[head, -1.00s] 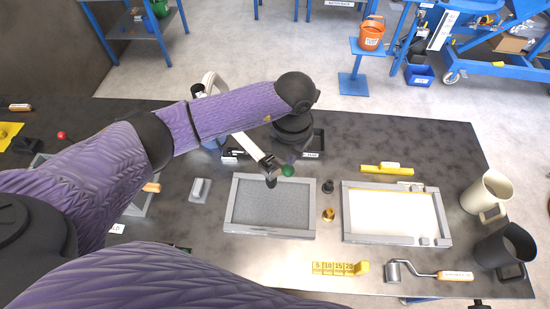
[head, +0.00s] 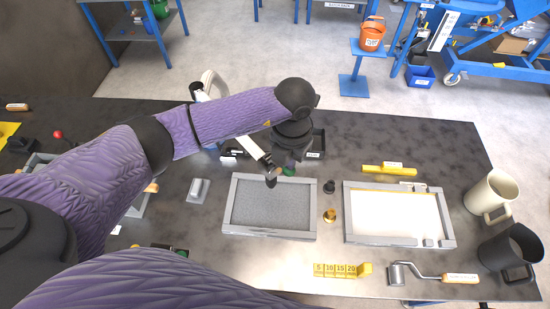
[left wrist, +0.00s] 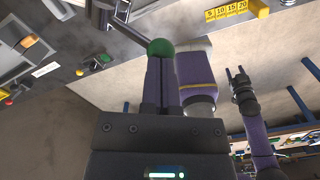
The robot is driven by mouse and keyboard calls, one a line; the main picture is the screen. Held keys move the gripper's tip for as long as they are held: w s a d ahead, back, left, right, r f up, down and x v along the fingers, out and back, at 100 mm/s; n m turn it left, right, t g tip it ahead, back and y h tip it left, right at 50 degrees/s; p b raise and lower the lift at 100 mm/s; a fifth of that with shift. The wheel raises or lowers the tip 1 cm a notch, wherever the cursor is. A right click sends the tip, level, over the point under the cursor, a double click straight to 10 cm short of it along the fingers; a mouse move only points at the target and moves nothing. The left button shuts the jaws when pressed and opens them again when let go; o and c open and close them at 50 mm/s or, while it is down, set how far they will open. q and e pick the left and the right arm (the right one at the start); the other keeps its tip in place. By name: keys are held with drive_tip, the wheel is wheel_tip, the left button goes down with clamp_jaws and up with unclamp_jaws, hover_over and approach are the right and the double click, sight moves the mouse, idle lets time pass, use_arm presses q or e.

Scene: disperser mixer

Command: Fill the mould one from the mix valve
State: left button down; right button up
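A framed mould (head: 226,205) with a level grey speckled surface lies left of centre in the head view. A second framed mould (head: 346,217) with a white inside and yellow inner edge lies right of it. I cannot read which is mould one. The pale pipe of the mix valve (head: 250,148) ends in a dark nozzle (head: 271,178) over the grey mould's far edge. My left gripper (head: 289,163) points down at the valve's green knob (head: 288,172). In the left wrist view its fingers look shut, their tips at the green knob (left wrist: 160,49). Contact is unclear. My right gripper (left wrist: 240,82) is small there.
Between the moulds stand a black and a brass piece (head: 329,215). A yellow numbered block (head: 340,270), a roller (head: 425,276), a cream mug (head: 490,195) and a black mug (head: 505,252) are at the front and right. A yellow bar (head: 383,170) lies behind the white mould.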

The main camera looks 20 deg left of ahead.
use_arm(q)
drive_tip(key=shift+f+b, duration=1.1)
drive_tip(key=shift+f, duration=0.3)
drive_tip(key=shift+r, duration=0.25)
idle(3.3)
drive_tip(key=shift+r+p, duration=0.5)
drive_tip(key=shift+p, duration=0.15)
idle(2.3)
